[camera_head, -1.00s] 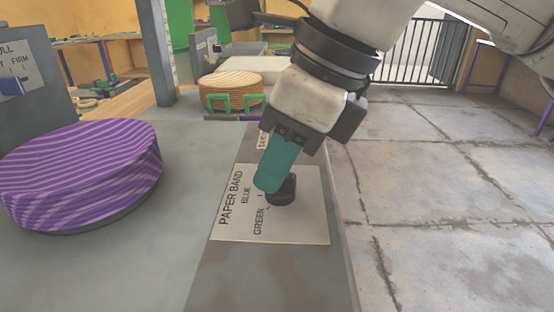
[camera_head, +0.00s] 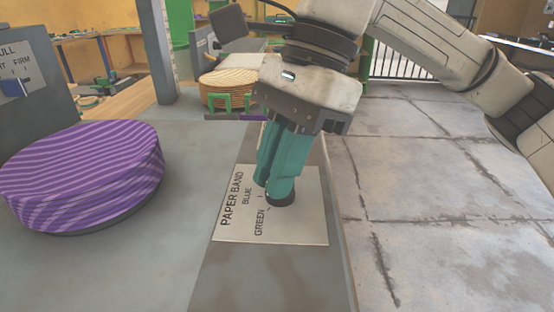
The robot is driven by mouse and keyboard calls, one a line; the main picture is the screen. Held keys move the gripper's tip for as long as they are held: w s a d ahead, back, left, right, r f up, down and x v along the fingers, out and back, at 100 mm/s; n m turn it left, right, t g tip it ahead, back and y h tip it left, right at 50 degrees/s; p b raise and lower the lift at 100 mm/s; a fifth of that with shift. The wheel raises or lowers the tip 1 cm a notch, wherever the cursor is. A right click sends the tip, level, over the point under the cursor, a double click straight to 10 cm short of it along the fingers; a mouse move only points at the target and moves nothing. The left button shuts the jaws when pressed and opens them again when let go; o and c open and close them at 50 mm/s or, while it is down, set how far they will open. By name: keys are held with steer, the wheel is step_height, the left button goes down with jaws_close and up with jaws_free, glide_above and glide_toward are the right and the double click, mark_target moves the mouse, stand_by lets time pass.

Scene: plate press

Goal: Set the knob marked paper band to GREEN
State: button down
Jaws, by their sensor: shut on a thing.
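The knob (camera_head: 280,203) marked paper band is a small dark round knob on a pale label plate (camera_head: 305,225). The plate reads PAPER BAND, with BLUE above GREEN at the knob's left. My gripper (camera_head: 278,192) comes down from above with two teal fingers. It is shut on the knob, and the fingers hide most of it. I cannot tell which mark the knob points to.
A purple striped round stack (camera_head: 85,175) stands on the grey bench at left. A blue-handled control with a label (camera_head: 15,85) is at the far left. A tan round stack (camera_head: 230,85) with green holders is behind. Open floor (camera_head: 430,200) lies at right.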

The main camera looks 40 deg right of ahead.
steer(key=shift+n+g, duration=0.7)
steer(key=shift+n, duration=1.2)
steer(key=c, duration=1.1)
jaws_free()
steer(key=shift+c, duration=0.2)
steer(key=p+v, duration=0.3)
steer(key=v, duration=0.7)
steer(key=shift+r, duration=0.45)
